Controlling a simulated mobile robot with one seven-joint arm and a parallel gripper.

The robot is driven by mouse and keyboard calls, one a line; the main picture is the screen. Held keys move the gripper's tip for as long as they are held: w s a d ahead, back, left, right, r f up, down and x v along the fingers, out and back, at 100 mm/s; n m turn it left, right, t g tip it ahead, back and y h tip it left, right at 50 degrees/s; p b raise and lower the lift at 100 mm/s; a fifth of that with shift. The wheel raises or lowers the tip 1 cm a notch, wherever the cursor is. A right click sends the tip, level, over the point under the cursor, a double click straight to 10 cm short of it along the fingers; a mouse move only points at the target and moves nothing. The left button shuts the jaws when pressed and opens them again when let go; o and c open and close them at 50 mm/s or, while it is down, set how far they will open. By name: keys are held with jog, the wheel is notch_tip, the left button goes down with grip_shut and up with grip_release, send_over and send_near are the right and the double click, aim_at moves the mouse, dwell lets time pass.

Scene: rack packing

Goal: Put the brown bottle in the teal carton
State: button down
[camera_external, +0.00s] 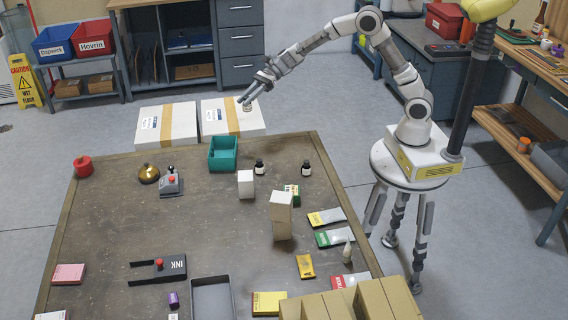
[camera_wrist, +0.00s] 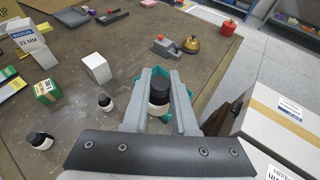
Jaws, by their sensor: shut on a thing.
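The teal carton (camera_external: 223,154) stands open-topped near the far edge of the table. It also shows in the wrist view, partly hidden behind my fingers. My gripper (camera_external: 246,101) is raised above the far edge, up and to the right of the carton in the outside view. It is shut on a small bottle (camera_wrist: 159,90) with a dark top and a pale label. The bottle's brown colour is hard to make out. Two other dark bottles with white labels stand on the table, one (camera_external: 260,167) just right of the carton and one (camera_external: 306,168) further right.
A white box (camera_external: 246,184) and a taller box (camera_external: 282,215) stand mid-table. A bell (camera_external: 149,173), a grey device with a red knob (camera_external: 171,183) and a red container (camera_external: 83,166) are at left. Two large taped boxes (camera_external: 233,117) lie beyond the far edge.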

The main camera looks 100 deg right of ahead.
jog(key=shift+w+d+r+t, duration=0.15)
jog(key=shift+w+d+t, duration=0.2)
jog(key=shift+d, duration=0.15)
jog(key=shift+w+a+f+m, duration=0.1)
jog(key=shift+w+f+m, duration=0.1)
jog(key=shift+w+m, duration=0.1)
jog(key=w+a+f+b, duration=0.4)
jog(key=w+a+f, duration=0.2)
jog(key=a+f, duration=0.3)
jog(key=shift+f, duration=0.7)
jog(key=shift+f+b, duration=0.25)
jog(key=shift+b, duration=0.1)
jog(key=c, duration=0.7)
grip_release()
jog(key=shift+r, duration=0.1)
